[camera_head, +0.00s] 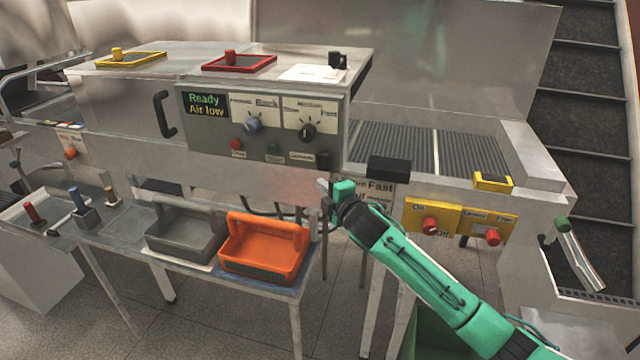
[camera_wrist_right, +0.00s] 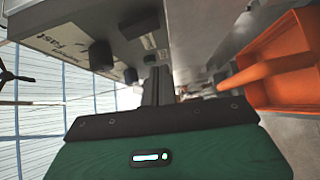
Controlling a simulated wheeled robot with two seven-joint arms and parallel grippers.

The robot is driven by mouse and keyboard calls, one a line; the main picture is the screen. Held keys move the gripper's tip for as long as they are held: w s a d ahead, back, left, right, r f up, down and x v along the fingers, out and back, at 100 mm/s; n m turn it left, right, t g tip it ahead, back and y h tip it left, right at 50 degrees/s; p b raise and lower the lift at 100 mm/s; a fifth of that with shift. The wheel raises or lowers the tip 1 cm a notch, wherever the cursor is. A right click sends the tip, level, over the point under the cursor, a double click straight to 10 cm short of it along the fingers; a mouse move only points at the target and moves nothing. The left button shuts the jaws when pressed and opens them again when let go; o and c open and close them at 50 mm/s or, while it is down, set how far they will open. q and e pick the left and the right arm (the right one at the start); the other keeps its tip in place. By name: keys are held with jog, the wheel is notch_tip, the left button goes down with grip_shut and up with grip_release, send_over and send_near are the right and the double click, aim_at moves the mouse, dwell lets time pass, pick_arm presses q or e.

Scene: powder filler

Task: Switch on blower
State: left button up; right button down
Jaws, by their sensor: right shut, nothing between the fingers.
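The grey control panel (camera_head: 262,127) on the machine has a small screen (camera_head: 206,104) reading "Ready" and "Air low". It carries a blue-grey dial (camera_head: 252,123), a black dial (camera_head: 307,131), a red button (camera_head: 236,144), a green button (camera_head: 273,148) and a black knob (camera_head: 322,160). I cannot read which control is for the blower. My right gripper (camera_head: 325,188) is shut and empty, just below the panel's lower right corner. In the right wrist view its fingers (camera_wrist_right: 158,86) point toward the panel's underside, with a black knob (camera_wrist_right: 130,75) close by. My left gripper is not in view.
An orange bin (camera_head: 262,250) and a grey bin (camera_head: 186,235) stand on the low table below. To the right is a yellow panel (camera_head: 447,222) with red knobs (camera_head: 430,225) beneath the ribbed conveyor (camera_head: 410,139). A black box (camera_head: 388,169) sits above my right gripper's arm.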

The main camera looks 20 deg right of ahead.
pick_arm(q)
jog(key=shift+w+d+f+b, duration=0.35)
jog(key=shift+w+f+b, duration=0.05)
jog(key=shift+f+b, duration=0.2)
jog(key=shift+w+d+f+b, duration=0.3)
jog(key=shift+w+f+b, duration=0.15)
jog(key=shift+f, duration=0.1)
pick_arm(e)
jog(key=f+v, duration=0.1)
jog(key=v, duration=0.6)
jog(key=shift+d+f, duration=0.25)
jog(key=shift+f, duration=0.05)
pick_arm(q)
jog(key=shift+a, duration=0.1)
pick_arm(e)
jog(key=shift+s, duration=0.15)
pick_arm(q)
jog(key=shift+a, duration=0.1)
